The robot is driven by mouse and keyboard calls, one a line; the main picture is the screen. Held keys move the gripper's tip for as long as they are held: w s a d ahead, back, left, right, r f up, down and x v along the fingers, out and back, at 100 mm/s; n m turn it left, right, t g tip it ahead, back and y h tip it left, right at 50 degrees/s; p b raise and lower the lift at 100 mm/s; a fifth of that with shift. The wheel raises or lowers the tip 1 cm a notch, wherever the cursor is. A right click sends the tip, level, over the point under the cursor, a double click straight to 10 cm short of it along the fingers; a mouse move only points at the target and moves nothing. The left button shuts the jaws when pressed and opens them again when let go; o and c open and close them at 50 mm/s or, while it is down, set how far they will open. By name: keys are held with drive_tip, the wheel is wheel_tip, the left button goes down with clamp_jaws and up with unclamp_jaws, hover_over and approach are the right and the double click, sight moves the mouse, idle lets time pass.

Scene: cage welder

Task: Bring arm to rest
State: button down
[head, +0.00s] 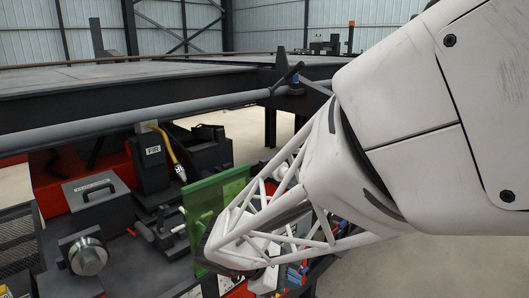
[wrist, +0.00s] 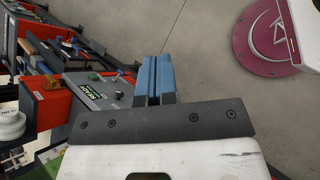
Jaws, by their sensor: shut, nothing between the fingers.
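My arm shows as a large white body on the right of the head view, with a white open lattice frame at its lower left end. My gripper (wrist: 154,78) is in the wrist view, its two blue fingers side by side and closed, with nothing between them. The fingers point away from the dark mounting plate, above the edge of a grey box and bare floor. I cannot make out the fingers in the head view.
A grey pipe (head: 140,126) runs along the dark workbench frame.

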drive_tip(key=s+d+r+m+y, duration=0.4)
drive_tip(key=s+d+m+y, duration=0.1)
drive_tip(key=s+d+m, duration=0.1)
drive_tip(key=s+d+r+m+t+y, duration=0.1)
drive_tip(key=s+d+r+m+y, duration=0.2)
drive_tip(key=m, duration=0.6)
drive_tip(key=shift+s+d+r+y, duration=0.35)
drive_tip(key=shift+s+d+y, duration=0.65)
drive_tip(key=shift+s+d, duration=0.8)
drive_tip(key=shift+w, duration=0.3)
